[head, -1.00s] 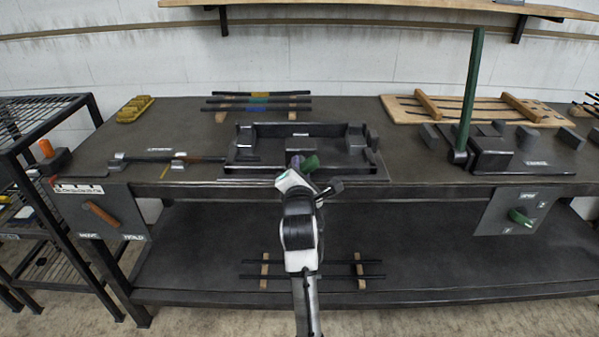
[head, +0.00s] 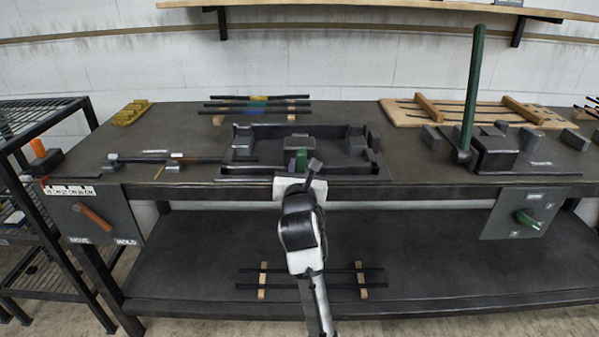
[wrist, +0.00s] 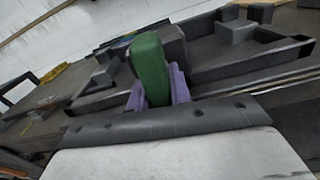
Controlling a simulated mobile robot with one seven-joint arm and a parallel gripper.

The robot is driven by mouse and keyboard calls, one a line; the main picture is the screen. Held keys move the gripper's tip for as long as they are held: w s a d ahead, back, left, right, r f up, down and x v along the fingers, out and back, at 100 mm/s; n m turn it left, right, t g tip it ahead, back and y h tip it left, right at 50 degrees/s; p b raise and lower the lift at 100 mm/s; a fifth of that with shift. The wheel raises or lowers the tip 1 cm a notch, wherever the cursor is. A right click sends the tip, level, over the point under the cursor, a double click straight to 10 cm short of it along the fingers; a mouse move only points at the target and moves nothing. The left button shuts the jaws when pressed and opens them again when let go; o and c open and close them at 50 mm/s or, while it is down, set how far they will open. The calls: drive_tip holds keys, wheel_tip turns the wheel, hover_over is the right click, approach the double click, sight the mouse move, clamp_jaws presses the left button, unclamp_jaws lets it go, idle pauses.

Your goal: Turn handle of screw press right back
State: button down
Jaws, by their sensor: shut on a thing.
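The screw press (head: 260,178) is a low, dark rectangular frame with blocks inside, in the middle of the bench's front edge. Its green handle (head: 301,160) stands at the front side, roughly upright in the head view. In the wrist view the green handle (wrist: 150,68) rises between the two purple fingers of my gripper (wrist: 157,90), which are shut on its lower part. In the head view my wrist hides the fingers and the handle's lower end.
A tall green lever (head: 470,90) stands at the right on a block fixture. A panel with a green knob (head: 528,218) hangs at the front right, and one with an orange handle (head: 92,217) at the front left. A rod assembly (head: 170,160) lies left of the press.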

drive_tip(key=shift+n, duration=0.4)
drive_tip(key=c, duration=1.3)
unclamp_jaws()
